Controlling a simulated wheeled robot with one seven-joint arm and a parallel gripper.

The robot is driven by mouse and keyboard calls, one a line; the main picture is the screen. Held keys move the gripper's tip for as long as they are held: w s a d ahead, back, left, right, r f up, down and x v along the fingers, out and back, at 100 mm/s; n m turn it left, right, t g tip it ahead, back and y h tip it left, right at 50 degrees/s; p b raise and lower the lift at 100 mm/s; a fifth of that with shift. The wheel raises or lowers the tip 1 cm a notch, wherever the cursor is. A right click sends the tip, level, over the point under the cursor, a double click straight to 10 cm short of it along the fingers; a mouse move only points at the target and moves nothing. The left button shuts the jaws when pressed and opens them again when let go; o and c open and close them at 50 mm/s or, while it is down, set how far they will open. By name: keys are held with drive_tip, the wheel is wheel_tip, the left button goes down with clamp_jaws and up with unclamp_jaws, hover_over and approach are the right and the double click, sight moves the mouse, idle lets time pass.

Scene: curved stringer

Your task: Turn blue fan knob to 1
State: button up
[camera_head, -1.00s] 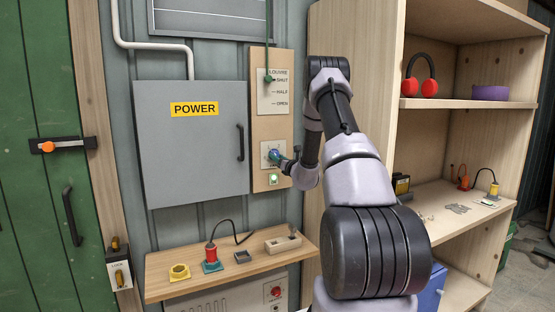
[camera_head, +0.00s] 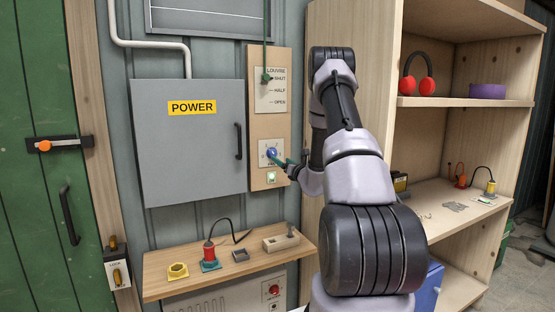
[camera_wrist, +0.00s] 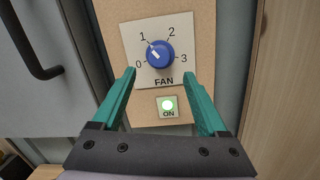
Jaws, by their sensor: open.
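The blue fan knob (camera_wrist: 160,54) sits on a white plate (camera_wrist: 183,31) marked 0, 1, 2, 3 and FAN in the wrist view. Its white pointer mark points up and left, toward the 1. The knob also shows in the head view (camera_head: 272,153). My gripper (camera_wrist: 160,75) is open and empty, its teal fingers spread below and to either side of the knob in the wrist view. The fingers appear clear of it. In the head view my gripper (camera_head: 282,163) is just right of and below the knob.
A lit green ON button (camera_wrist: 168,105) sits below the knob. A louvre lever (camera_head: 267,77) is above it on the same wooden board. The grey POWER cabinet (camera_head: 190,150) is left, shelves (camera_head: 465,103) right, and a small bench (camera_head: 160,287) below.

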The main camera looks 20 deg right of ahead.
drive_tip(key=shift+s+d+f, duration=0.1)
drive_tip(key=shift+s+f, duration=0.05)
drive_tip(key=shift+s, duration=0.9)
drive_tip(key=shift+s+d+f, duration=0.1)
drive_tip(key=shift+s, duration=0.9)
